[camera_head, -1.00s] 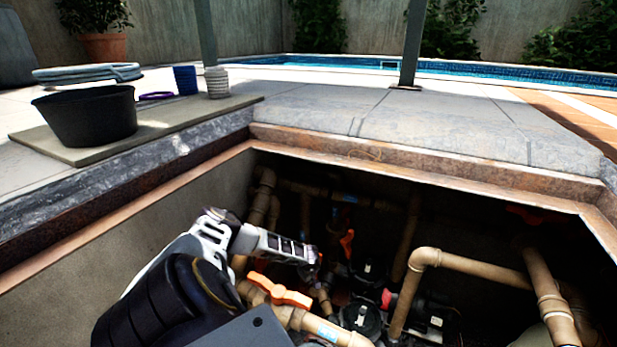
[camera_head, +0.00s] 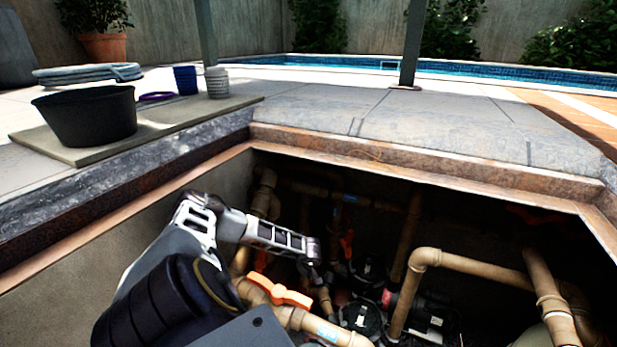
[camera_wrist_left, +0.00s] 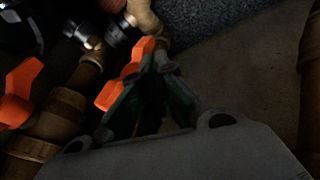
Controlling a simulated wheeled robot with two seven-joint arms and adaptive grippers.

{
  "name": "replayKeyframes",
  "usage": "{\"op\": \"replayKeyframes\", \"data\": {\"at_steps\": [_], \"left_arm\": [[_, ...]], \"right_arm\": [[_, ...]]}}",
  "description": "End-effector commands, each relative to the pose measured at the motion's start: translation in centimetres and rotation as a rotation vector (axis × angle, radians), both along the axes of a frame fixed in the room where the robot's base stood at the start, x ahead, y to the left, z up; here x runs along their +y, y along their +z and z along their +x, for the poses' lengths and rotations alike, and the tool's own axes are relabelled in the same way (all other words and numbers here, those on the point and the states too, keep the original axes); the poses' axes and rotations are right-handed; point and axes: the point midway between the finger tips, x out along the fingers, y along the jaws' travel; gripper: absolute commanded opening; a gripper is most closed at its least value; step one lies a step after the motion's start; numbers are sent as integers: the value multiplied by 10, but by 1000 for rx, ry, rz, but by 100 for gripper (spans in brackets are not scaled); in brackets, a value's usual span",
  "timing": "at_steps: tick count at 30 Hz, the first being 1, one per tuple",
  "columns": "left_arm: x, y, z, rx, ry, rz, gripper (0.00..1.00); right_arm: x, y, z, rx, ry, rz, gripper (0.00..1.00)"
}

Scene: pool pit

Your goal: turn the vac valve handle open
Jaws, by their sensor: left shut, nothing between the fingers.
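Two orange valve handles show in the pit. The nearer one (camera_head: 279,290) sits on a tan pipe, and a farther, darker one (camera_head: 347,243) stands behind my left arm's end. I cannot read which is the vac valve. My left gripper (camera_head: 317,274) is low among the pipes, small and dark in the head view. In the left wrist view, its fingers (camera_wrist_left: 166,65) are shut and empty, close beside an orange handle (camera_wrist_left: 128,75) that they partly cover. Contact cannot be told. Another orange handle (camera_wrist_left: 18,94) is at the left edge. My right gripper is out of view.
Tan pipes (camera_head: 470,267) and dark pump parts (camera_head: 362,318) crowd the pit. The stone rim (camera_head: 420,170) bounds it. A black tub (camera_head: 88,115) and cups (camera_head: 186,80) stand on the deck at the left, clear of the arm.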

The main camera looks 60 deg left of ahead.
Motion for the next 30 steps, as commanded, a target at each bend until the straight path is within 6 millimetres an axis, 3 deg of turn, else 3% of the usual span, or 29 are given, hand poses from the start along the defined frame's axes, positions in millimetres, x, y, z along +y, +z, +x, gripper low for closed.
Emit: {"op": "replayKeyframes", "data": {"at_steps": [8,14,22,30], "left_arm": [[0,0,0,0,0,0,0],[-2,-3,-1,8,3,1,23],[-18,-33,-12,79,29,13,58],[-42,-73,-26,195,62,65,59]], "right_arm": [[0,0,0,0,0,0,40],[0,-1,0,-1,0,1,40],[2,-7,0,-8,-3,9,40],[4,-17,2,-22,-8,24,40]]}}
